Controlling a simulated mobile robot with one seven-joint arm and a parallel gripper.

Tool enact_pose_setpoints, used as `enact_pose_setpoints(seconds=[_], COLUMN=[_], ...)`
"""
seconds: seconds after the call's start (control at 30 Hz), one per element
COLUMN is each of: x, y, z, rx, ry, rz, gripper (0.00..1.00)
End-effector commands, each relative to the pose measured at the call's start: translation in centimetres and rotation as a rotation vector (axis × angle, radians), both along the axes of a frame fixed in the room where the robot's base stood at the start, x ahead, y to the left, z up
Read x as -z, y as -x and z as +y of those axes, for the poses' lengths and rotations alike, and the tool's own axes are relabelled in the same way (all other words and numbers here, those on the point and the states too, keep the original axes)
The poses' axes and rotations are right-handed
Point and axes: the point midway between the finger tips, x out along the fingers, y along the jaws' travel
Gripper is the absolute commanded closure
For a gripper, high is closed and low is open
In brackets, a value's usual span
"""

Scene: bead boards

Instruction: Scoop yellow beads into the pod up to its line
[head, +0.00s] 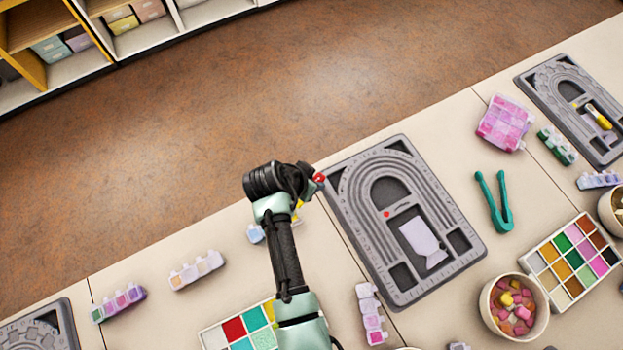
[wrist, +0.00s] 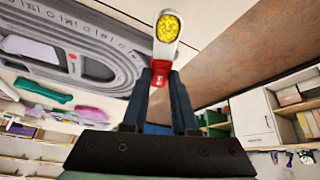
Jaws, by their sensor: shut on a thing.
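My gripper (head: 308,180) is above the left edge of the grey bead board. In the wrist view my gripper (wrist: 160,84) is shut on the red handle of a scoop (wrist: 158,75). The scoop's pale bowl points away from the fingers and holds a heap of yellow beads (wrist: 168,27). In the head view only a red bit of the scoop (head: 319,178) shows. A pale pod strip (head: 256,234) lies partly hidden behind my arm, with a bit of yellow showing beyond the arm. I cannot tell which pod is meant, and no fill line can be made out.
The grey bead board (head: 462,272) carries a pale card (head: 420,238). Other pod strips lie at the left (head: 197,270) and front (head: 370,315). Teal tweezers (head: 495,203), a bowl of mixed beads (head: 514,305) and a colour tray (head: 573,258) are to the right.

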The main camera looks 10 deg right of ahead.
Motion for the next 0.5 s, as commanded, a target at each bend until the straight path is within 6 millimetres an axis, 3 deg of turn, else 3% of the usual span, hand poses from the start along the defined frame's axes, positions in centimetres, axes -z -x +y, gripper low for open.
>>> enact_pose_setpoints(seconds=[0.5], x=[3.1], y=[0.5], z=[1.1], rx=[-0.006], ry=[0.085], rz=[-0.073], gripper=[1.00])
